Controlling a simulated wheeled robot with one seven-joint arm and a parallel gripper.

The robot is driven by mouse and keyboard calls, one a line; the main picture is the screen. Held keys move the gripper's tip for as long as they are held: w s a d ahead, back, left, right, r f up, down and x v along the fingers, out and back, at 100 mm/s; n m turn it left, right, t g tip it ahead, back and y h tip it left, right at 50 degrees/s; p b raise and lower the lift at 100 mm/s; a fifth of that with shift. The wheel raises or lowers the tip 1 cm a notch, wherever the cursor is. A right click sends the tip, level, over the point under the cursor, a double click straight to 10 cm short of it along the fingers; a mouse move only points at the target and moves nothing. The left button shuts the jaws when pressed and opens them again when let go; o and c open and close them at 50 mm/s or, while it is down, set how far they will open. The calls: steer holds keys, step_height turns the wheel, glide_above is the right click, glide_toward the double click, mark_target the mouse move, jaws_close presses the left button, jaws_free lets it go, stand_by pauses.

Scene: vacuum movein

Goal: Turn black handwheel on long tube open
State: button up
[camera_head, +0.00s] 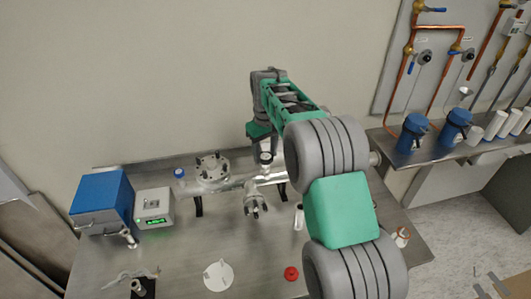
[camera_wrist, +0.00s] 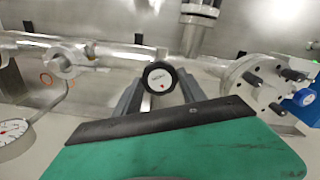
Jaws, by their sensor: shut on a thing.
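The long tube (camera_head: 236,184) is a silver metal pipe lying across the table on dark stands. It also shows across the wrist view (camera_wrist: 112,55). The black handwheel (camera_wrist: 160,77) has a round white face with a small red mark and sits in front of the tube in the wrist view. My gripper (camera_wrist: 160,88) is shut on it, with one dark finger on each side. In the head view the handwheel (camera_head: 266,157) is partly hidden under my gripper (camera_head: 263,143), which reaches down from above. The wheel's stem is hidden.
A blue box (camera_head: 101,201) and a grey controller (camera_head: 154,207) with a green display stand left. A white disc (camera_head: 218,276) and a red knob (camera_head: 291,273) lie in front. Copper pipes (camera_head: 405,65) line the wall.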

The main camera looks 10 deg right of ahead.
steer(key=n, duration=0.7)
steer(key=shift+a+r, duration=0.1)
steer(key=n, duration=0.7)
steer(key=shift+n, duration=0.3)
steer(key=n, duration=0.3)
steer(key=shift+n, duration=0.3)
steer(key=n, duration=0.3)
steer(key=shift+s+n, duration=0.1)
steer(key=shift+n, duration=0.3)
steer(key=n, duration=0.3)
steer(key=shift+n, duration=2.2)
